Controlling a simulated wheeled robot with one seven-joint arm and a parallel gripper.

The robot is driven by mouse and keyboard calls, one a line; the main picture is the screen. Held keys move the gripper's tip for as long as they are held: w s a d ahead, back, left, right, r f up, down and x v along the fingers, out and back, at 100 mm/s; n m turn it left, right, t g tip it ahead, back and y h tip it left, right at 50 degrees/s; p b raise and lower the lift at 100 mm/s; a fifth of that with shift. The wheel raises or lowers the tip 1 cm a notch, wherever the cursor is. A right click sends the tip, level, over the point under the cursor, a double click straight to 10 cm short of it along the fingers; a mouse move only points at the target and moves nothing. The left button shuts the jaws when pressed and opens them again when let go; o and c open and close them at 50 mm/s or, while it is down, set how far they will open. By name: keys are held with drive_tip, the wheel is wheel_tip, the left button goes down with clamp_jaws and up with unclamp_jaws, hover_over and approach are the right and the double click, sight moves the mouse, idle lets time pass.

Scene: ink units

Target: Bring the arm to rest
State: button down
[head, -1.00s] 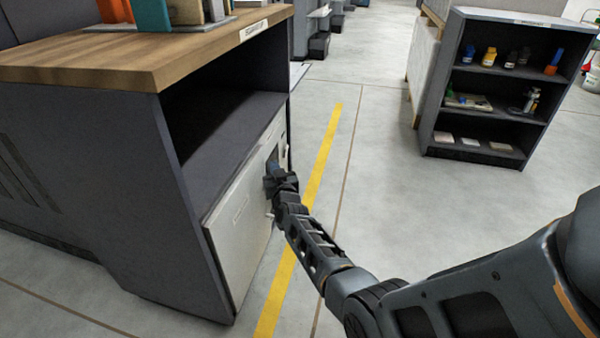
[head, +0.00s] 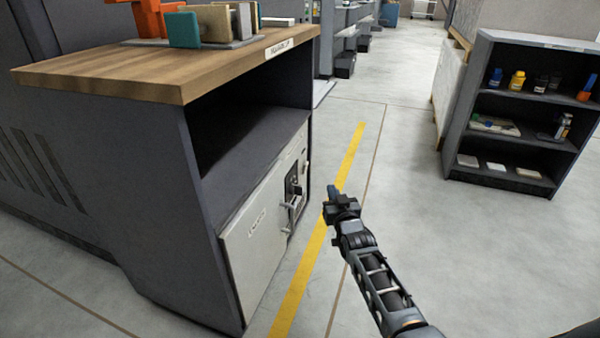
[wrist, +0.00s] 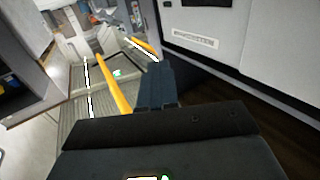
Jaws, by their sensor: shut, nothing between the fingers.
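My gripper (head: 332,192) is at the end of my arm, over the floor to the right of the workbench cabinet. It is shut and empty, and apart from the cabinet front. In the wrist view my shut fingers (wrist: 154,80) show at the middle, with the pale cabinet front (wrist: 215,40) beyond them at the upper right. The dark fittings and handle (head: 293,192) on the cabinet front are in plain view in the head view.
The wooden-topped cabinet (head: 130,75) stands at left with an open bay above its white door (head: 258,235). A dark shelf unit (head: 500,185) with bottles stands at the right. A yellow line (head: 350,155) runs along the floor. The floor between them is clear.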

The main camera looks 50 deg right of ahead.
drive_tip(key=s+a+f+n+t+y, duration=0.1)
drive_tip(key=s+a+f+n+y, duration=0.1)
drive_tip(key=s+a, duration=0.65)
drive_tip(key=s+a+f+n+t+y, duration=0.1)
drive_tip(key=s+a+n+y, duration=0.15)
drive_tip(key=a, duration=1.15)
drive_tip(key=s+a+r+n+y, duration=0.1)
drive_tip(key=s+a+r+y, duration=0.1)
drive_tip(key=s+a+r, duration=0.4)
drive_tip(key=s+a+r+n+y, duration=0.2)
drive_tip(key=s+a+r+y, duration=0.1)
drive_tip(key=s+a, duration=0.65)
drive_tip(key=s+a+r+n+y, duration=0.1)
drive_tip(key=s+a+r+y, duration=0.25)
drive_tip(key=s+r, duration=0.55)
wheel_tip(320, 180, up, 31)
drive_tip(key=w+p, duration=0.1)
drive_tip(key=p, duration=2.9)
drive_tip(key=shift+w+f+h, duration=0.15)
drive_tip(key=shift+w+h, duration=0.1)
drive_tip(key=shift+h, duration=0.15)
